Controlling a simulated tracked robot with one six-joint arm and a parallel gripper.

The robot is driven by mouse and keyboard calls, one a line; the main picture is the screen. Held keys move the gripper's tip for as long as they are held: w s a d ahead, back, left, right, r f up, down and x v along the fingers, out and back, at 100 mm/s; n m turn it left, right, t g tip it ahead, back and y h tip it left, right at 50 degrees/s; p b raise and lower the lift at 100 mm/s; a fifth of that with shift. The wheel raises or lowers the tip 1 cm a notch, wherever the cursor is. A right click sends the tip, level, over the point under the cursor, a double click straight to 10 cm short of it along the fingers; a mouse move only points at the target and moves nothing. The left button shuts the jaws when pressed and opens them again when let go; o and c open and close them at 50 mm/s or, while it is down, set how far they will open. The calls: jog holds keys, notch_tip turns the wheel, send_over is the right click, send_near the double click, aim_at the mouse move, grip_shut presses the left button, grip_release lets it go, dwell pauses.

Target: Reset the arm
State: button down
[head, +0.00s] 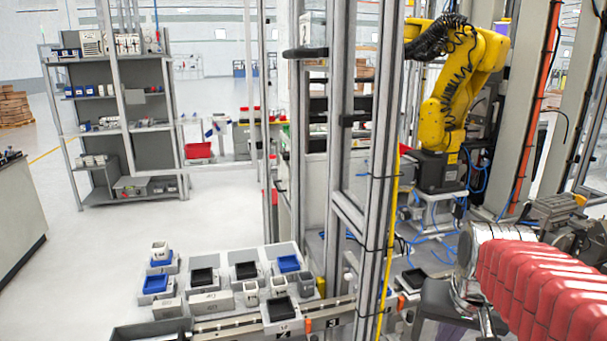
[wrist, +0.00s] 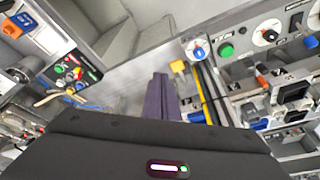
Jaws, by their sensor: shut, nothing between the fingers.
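My gripper (wrist: 161,82) shows in the wrist view. Its two dark purple fingers are together, pointing up the picture from the middle of the dark gripper body, with nothing between them. The body fills the bottom of that view and carries a small lit strip. The fingertips appear over a pale grey surface, and I see no contact with anything. In the head view I cannot make out the fingertips.
The wrist view shows a control panel (wrist: 225,50) at right and coloured buttons (wrist: 75,72) at left. In the head view, trays with cups (head: 205,275) stand at bottom centre, behind them a metal post (head: 377,180) and a yellow robot arm (head: 450,90). Open floor lies left.

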jog(key=s+a+f+n+t, duration=0.1)
jog(key=s+a+n, duration=0.3)
jog(key=s+a, duration=0.5)
jog(key=shift+s+a+t+y, duration=0.3)
jog(key=shift+s+t+y, duration=0.1)
jog(key=shift+s+t, duration=0.1)
dwell(3.9)
